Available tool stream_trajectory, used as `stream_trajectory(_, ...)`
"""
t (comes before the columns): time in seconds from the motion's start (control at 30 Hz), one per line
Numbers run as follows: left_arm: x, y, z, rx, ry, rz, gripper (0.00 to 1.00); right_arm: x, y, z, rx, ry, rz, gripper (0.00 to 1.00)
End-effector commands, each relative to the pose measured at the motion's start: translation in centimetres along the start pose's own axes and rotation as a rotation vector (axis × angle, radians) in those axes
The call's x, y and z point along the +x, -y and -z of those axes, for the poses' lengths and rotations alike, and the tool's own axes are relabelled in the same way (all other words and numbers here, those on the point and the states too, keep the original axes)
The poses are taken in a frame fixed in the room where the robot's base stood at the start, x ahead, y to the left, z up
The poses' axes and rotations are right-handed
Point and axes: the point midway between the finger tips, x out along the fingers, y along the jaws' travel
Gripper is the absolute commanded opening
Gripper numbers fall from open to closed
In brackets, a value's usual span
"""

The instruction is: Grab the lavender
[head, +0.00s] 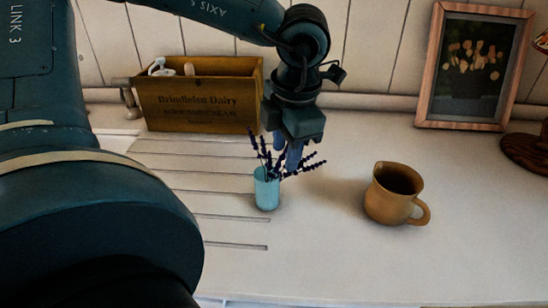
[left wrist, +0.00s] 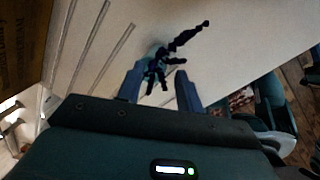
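The lavender (head: 262,152) is a bunch of dark purple sprigs standing in a small light-blue cup (head: 266,192) on the white counter. Some sprigs lean out to the right. My left gripper (head: 291,160) points down just above and behind the cup, close among the sprigs; its fingers partly overlap them in the head view. In the left wrist view my left gripper (left wrist: 160,88) has its two fingers apart, with the lavender (left wrist: 160,68) showing in and beyond the gap. I see no stem clamped. The cup is mostly hidden there. My right gripper is not in view.
A brown wooden dairy crate (head: 200,105) with items inside stands behind left. A tan jug (head: 392,195) stands to the right of the cup. A framed flower picture (head: 474,65) leans at the wall beside a lamp (head: 530,150). The front counter is clear.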

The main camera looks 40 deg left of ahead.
Motion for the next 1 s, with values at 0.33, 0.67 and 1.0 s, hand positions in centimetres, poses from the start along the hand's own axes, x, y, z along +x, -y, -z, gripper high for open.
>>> stream_trajectory(0.33,3.2,-0.2,0.2,0.001,0.0,0.001,0.36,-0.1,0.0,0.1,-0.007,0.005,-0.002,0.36)
stream_trajectory(0.67,3.1,-0.1,0.2,0.001,0.0,0.001,0.21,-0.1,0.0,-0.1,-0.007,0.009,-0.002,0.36)
stream_trajectory(1.0,3.1,-0.1,0.2,0.001,0.0,0.001,0.0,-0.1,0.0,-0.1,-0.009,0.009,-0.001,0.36)
